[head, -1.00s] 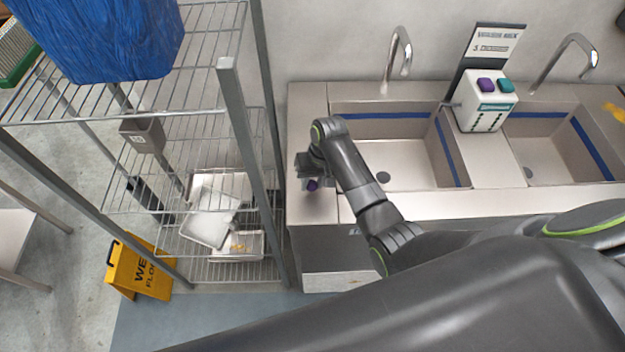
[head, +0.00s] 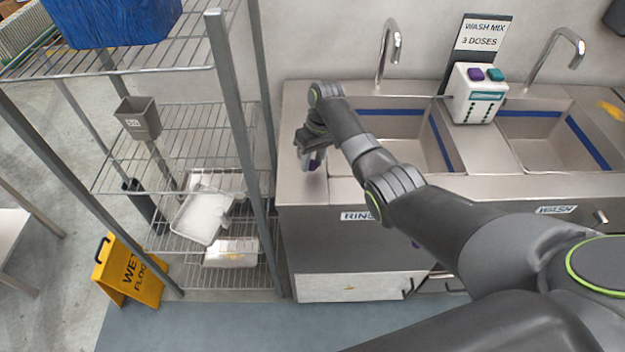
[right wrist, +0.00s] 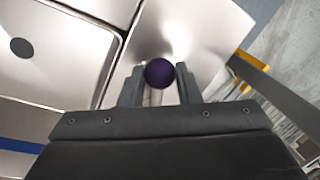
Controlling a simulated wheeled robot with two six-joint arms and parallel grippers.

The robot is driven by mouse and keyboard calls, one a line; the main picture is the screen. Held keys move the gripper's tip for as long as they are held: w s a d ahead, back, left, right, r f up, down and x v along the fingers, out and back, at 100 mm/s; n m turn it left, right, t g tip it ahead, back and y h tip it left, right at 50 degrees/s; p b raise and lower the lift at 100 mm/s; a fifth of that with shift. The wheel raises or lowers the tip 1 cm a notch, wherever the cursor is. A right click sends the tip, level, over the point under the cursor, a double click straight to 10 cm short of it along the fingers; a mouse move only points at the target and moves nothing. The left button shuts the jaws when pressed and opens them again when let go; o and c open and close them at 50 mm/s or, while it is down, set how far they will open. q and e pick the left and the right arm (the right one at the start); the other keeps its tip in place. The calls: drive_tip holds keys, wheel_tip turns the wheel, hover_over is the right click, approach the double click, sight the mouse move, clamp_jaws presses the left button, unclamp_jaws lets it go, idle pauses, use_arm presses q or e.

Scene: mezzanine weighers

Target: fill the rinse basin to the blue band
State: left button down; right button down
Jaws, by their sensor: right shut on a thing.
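The rinse basin is the left sink (head: 415,150), with a partly hidden label on its front. A blue band (head: 390,112) runs around its inner walls. My arm covers part of it. In the right wrist view its floor (right wrist: 45,25) and dark drain (right wrist: 21,47) show, and I see no water. A chrome spout (head: 390,45) stands behind it. My right gripper (head: 314,158) is over the counter left of the basin, shut on a purple round knob (right wrist: 160,73). The knob sits between the fingers in the right wrist view; its lower part is unclear. My left gripper is not in view.
A white dispenser (head: 474,95) with purple and teal buttons stands between the sinks, before a "WASH MIX 3 DOSES" sign (head: 483,33). The wash basin (head: 545,140) is at right. A wire rack (head: 236,150) stands close left; a yellow wet-floor sign (head: 130,270) is beside it.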

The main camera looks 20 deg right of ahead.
drive_tip(key=shift+w+d+n, duration=0.1)
drive_tip(key=shift+d+n, duration=0.2)
drive_tip(key=shift+n, duration=0.1)
drive_tip(key=shift+w+d+n, duration=0.1)
drive_tip(key=shift+d+n, duration=0.1)
drive_tip(key=shift+n, duration=0.2)
drive_tip(key=shift+w+d+n+g+b, duration=0.3)
drive_tip(key=shift+d+n+b, duration=0.3)
drive_tip(key=shift+n, duration=0.4)
drive_tip(key=shift+d+n, duration=0.15)
drive_tip(key=shift+n, duration=0.25)
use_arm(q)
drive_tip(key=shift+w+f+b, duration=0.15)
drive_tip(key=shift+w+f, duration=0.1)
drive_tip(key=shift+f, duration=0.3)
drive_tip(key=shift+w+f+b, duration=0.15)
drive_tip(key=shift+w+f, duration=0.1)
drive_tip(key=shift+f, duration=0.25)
use_arm(e)
drive_tip(key=shift+w+d+n+h, duration=0.15)
drive_tip(key=shift+n+h, duration=0.15)
drive_tip(key=shift+r, duration=0.1)
drive_tip(key=c, duration=1.1)
unclamp_jaws()
drive_tip(key=shift+o, duration=0.2)
